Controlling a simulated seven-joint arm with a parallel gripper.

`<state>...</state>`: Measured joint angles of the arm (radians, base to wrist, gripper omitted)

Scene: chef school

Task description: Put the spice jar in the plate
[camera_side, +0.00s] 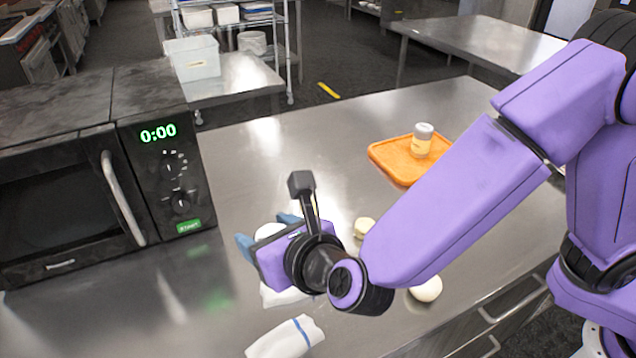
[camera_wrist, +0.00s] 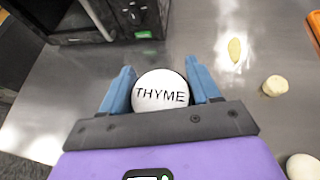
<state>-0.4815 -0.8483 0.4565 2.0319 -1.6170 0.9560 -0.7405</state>
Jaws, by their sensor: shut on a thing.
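The spice jar shows in the wrist view as a round white lid (camera_wrist: 160,92) printed THYME. My gripper (camera_wrist: 159,66) is shut on it, with one blue finger on each side. In the side view, my gripper (camera_side: 266,231) is in front of the microwave, and a white bit of the jar (camera_side: 268,231) shows between the fingers. The wrist hides most of the jar, and its height above the counter is hard to tell. I cannot make out a plate for certain in either view.
The microwave (camera_side: 60,200) stands at left. An orange tray (camera_side: 393,160) holds another jar (camera_side: 422,141). A pale chunk (camera_side: 364,228), a white egg-like object (camera_side: 427,289) and a blue-striped cloth (camera_side: 283,341) lie nearby. A yellowish piece (camera_wrist: 234,49) also lies on the counter.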

